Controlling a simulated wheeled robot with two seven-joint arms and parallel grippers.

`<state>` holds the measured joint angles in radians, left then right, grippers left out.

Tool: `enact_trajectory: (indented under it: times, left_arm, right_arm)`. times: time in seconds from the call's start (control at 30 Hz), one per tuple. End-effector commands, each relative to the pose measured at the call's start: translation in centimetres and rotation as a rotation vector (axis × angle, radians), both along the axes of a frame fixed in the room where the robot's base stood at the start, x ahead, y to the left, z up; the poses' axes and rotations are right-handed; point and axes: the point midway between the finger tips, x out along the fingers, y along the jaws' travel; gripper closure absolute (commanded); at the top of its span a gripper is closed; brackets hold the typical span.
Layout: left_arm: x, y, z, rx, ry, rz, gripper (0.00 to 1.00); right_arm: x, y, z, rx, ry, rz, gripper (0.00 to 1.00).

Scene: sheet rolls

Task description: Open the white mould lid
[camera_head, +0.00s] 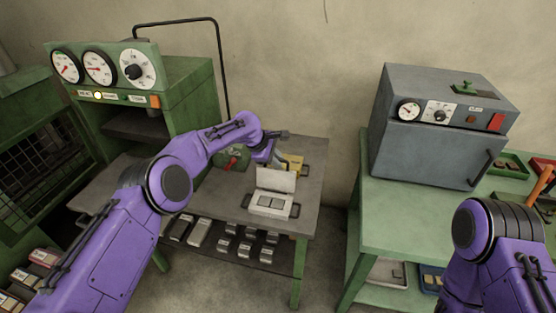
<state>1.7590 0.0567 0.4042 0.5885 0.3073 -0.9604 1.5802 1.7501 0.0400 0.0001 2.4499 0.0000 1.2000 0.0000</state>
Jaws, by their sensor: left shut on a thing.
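The white mould (270,206) sits on the grey bench, with dark-edged rectangular recesses showing in its lower half. Its white lid (276,180) stands raised at the back of the mould, tilted up and apart from the base at the front. My left gripper (268,158) is at the upper edge of the lid, reaching over from behind left. It is shut on the lid, though its fingertips are small and partly hidden. My right arm shows at the lower right, but its gripper is out of view.
A green and red object (233,158) and yellow items (292,163) lie behind the mould. Several metal blocks sit on the shelf below. A green machine with dials (188,90) stands left. A grey oven (437,130) stands on the green table (385,225) at right.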

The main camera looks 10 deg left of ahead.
Motion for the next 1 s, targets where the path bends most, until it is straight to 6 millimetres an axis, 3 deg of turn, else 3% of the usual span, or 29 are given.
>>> enact_trajectory:
  times: [0.03,0.17,0.2,0.27,0.53,0.67,1.0]
  left_arm:
    - [-0.4,0.2,-1.0,0.009,0.016,-0.005,1.00]
    - [-0.4,0.1,-1.0,0.010,0.017,-0.007,1.00]
    - [-0.4,0.1,-1.0,0.010,0.017,-0.007,0.77]
    - [-0.4,0.1,-1.0,0.010,0.017,-0.007,0.62]
    - [-0.5,0.0,-1.0,0.011,0.019,-0.011,0.62]
    - [-0.7,0.5,-0.1,0.011,0.015,-0.010,0.62]
    - [-3.1,3.3,6.7,0.006,-0.003,-0.003,0.62]
  right_arm:
    - [0.0,0.0,-0.1,0.000,0.000,0.000,0.60]
    - [0.0,0.0,-0.1,0.000,0.000,0.000,0.60]
    - [0.0,0.0,-0.1,0.000,0.000,0.000,0.60]
    - [0.0,0.0,-0.1,0.000,0.000,0.000,0.60]
    - [0.0,0.0,-0.1,0.000,0.000,0.000,0.60]
    - [0.0,0.0,-0.3,0.000,0.000,0.000,0.60]
    - [0.0,0.0,-1.8,0.000,0.000,0.000,0.60]
